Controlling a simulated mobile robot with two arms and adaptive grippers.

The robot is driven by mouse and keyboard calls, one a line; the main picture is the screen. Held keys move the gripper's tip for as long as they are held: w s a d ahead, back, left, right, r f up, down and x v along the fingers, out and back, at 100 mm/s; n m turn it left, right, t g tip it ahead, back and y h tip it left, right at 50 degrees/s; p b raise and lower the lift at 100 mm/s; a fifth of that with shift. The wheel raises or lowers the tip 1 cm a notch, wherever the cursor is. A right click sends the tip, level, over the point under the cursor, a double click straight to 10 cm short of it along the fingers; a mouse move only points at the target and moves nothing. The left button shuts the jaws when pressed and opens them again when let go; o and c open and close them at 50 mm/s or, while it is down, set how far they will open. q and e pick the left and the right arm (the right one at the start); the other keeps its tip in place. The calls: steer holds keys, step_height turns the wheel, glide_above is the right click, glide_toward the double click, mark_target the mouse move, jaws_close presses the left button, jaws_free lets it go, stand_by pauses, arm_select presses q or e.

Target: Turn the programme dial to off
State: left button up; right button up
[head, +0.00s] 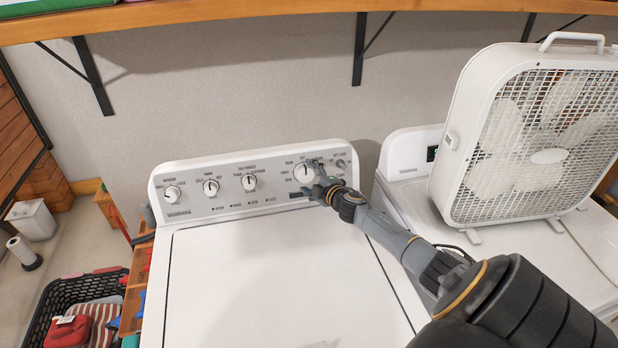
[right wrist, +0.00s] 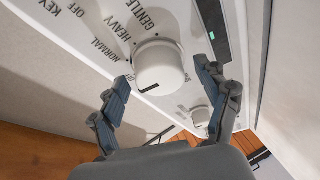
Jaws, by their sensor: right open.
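The programme dial (head: 304,172) is a round white knob at the right part of the washer's grey control panel (head: 225,197). In the right wrist view the dial (right wrist: 160,65) has a dark pointer line on its lower edge, toward the lower left. My right gripper (head: 319,178) is at the dial. In the wrist view my right gripper (right wrist: 163,76) is open, with one finger each side of the dial and visible gaps. My left gripper is out of view.
Three smaller knobs, such as one at the left (head: 172,193), sit on the same panel. Another small knob (right wrist: 200,116) is close to the right finger. A white box fan (head: 540,140) stands on the neighbouring machine. A wooden shelf (head: 250,16) runs above.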

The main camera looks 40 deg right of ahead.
steer(key=shift+s, duration=0.1)
steer(key=v, duration=1.2)
stand_by(0.4)
